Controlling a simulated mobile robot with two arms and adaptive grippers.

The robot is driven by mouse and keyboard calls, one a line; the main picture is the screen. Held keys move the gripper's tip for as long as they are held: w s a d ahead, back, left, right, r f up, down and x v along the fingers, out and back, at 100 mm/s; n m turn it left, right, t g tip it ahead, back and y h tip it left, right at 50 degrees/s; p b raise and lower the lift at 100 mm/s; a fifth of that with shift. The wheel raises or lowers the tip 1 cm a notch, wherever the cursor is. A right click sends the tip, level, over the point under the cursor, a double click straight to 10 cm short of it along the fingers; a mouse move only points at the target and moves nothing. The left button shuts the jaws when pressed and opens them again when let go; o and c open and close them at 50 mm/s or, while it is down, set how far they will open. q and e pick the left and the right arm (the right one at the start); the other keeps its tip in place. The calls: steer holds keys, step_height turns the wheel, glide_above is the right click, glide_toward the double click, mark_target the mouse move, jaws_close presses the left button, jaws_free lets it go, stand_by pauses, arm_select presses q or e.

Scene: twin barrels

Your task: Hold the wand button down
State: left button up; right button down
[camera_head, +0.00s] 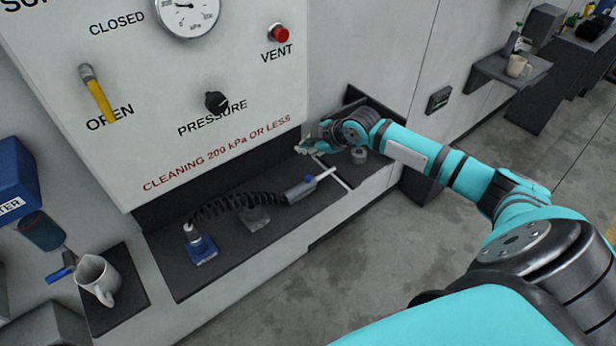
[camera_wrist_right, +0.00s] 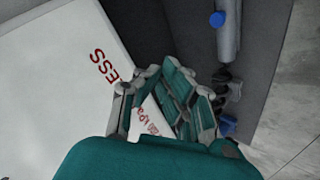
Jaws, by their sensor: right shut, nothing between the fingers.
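The wand (camera_head: 300,190) is a grey cylinder with a white nozzle, lying on the dark shelf below the panel. Its blue button (camera_head: 308,179) is on top and uncovered. A black coiled hose (camera_head: 235,202) runs from the wand to a blue fitting (camera_head: 201,250). My right gripper (camera_head: 306,146) is shut and empty, beyond the wand near the panel's lower right corner, apart from the button. In the right wrist view, the wand (camera_wrist_right: 229,45) and its button (camera_wrist_right: 217,19) lie above and to the right of the gripper (camera_wrist_right: 178,82). My left gripper is not in view.
The white panel (camera_head: 235,85) carries a yellow lever (camera_head: 98,95), a pressure knob (camera_head: 216,102), a red vent button (camera_head: 279,33) and a gauge (camera_head: 187,12). A white jug (camera_head: 98,280) stands at lower left. The grey floor (camera_head: 370,245) is clear.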

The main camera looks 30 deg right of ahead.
steer(key=f+b, duration=0.1)
steer(key=b, duration=0.5)
glide_above(307, 179)
step_height(307, 179, down, 6)
steer(key=shift+w+f, duration=0.1)
steer(key=shift+f+b, duration=0.5)
steer(key=shift+f, duration=0.25)
stand_by(0.4)
steer(key=shift+f, duration=0.4)
steer(key=shift+f+b, duration=0.4)
steer(key=shift+f, duration=0.1)
stand_by(0.6)
stand_by(3.3)
steer(key=shift+r+p, duration=0.85)
steer(key=shift+r, duration=0.1)
steer(key=shift+r, duration=0.1)
